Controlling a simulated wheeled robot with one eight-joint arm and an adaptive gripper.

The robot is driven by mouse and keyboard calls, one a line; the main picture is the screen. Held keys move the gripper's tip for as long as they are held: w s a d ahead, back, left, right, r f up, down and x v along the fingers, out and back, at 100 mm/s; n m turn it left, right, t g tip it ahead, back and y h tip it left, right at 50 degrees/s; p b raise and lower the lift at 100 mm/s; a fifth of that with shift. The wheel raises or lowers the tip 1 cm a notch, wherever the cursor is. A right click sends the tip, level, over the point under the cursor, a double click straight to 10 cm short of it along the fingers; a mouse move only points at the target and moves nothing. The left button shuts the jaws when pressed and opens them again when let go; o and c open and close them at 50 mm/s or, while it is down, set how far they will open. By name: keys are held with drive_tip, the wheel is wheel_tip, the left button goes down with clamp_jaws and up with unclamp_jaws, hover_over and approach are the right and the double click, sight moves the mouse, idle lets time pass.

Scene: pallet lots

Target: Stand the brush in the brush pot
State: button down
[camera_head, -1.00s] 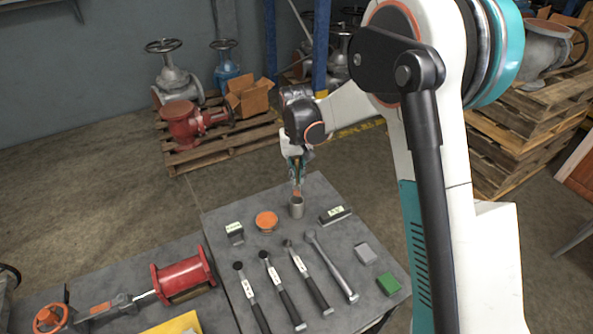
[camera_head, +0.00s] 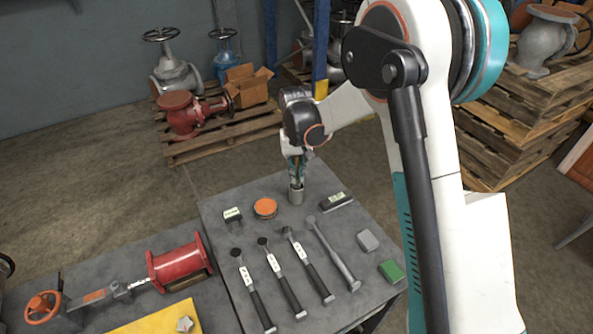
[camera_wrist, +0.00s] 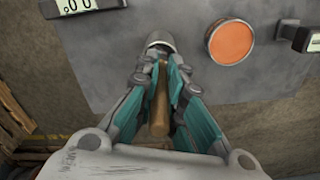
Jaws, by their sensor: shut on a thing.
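The brush pot (camera_head: 296,198) is a small grey cylinder near the far edge of the grey table. My gripper (camera_head: 296,177) is directly above it, pointing down. In the wrist view my gripper (camera_wrist: 160,85) is shut on the brush (camera_wrist: 160,112), whose brown wooden handle shows between the teal-padded fingers. The pot's grey rim (camera_wrist: 160,42) shows just beyond the fingertips there. The brush's lower end is hidden at the pot, seemingly inside its mouth; how deep I cannot tell.
An orange round tin (camera_head: 265,208) and a labelled dark block (camera_head: 232,216) lie left of the pot. Another labelled block (camera_head: 337,201) lies to its right. Several long-handled tools (camera_head: 333,254) lie in front. A green block (camera_head: 391,271) is near the right edge.

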drive_tip(key=c, duration=1.6)
unclamp_jaws()
drive_tip(key=shift+c, duration=0.2)
drive_tip(key=shift+r, duration=0.1)
wheel_tip(320, 180, up, 12)
drive_tip(key=shift+f, duration=0.1)
